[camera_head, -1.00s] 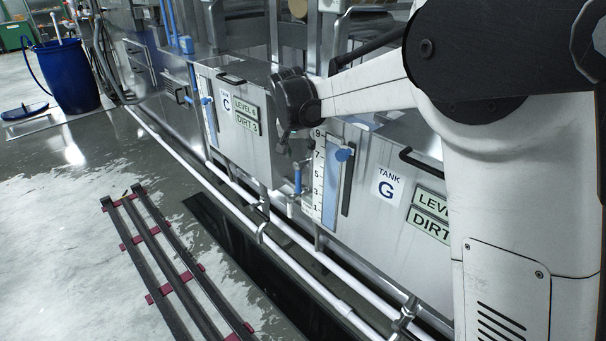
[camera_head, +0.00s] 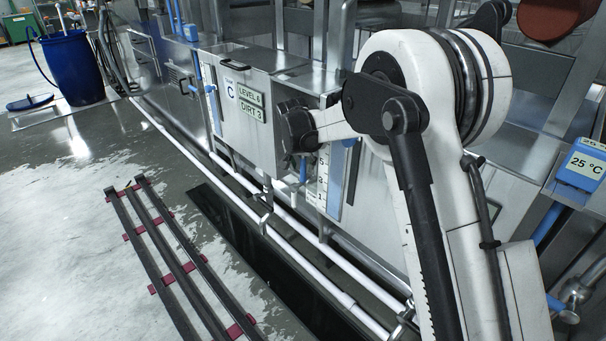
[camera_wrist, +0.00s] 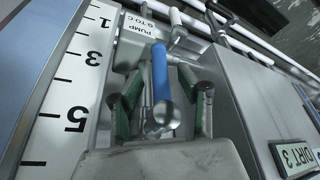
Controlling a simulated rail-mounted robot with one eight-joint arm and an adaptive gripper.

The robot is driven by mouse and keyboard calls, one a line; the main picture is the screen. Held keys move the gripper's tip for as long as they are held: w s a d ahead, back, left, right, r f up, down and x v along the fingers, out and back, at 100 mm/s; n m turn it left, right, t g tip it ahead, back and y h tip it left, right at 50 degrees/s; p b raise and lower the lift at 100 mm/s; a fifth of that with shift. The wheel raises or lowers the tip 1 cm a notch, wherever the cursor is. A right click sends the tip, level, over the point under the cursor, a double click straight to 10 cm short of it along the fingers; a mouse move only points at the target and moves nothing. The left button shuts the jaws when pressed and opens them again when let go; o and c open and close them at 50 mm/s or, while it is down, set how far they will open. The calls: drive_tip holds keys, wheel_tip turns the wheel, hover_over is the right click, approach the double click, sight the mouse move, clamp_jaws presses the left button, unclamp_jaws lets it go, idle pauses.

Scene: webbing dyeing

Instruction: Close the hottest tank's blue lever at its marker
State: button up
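A blue lever (camera_wrist: 160,75) stands out from the piping between two tanks, beside a label (camera_wrist: 150,28) reading "PUMP G TO C". In the wrist view my gripper (camera_wrist: 158,85) is open, with one green-padded finger on each side of the lever and visible gaps between. The lever also shows in the head view (camera_head: 303,170), just below my dark wrist. Tank C (camera_head: 245,125) stands left of it. The neighbouring tank's white level scale (camera_head: 322,180) stands right of it. A blue temperature box (camera_head: 583,168) reads "25 °C" at the right. No lever marker can be made out.
Tank C's plates (camera_head: 251,103) read "LEVEL 6" and "DIRT 3". White pipes (camera_head: 290,265) run low along the tanks above a dark floor channel (camera_head: 235,235). A dark rack with red crosspieces (camera_head: 170,260) lies on the floor. A blue drum (camera_head: 72,70) stands back left.

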sight(302, 166)
drive_tip(key=shift+b+x, duration=0.35)
drive_tip(key=shift+x, duration=1.45)
drive_tip(key=shift+c, duration=0.2)
clamp_jaws()
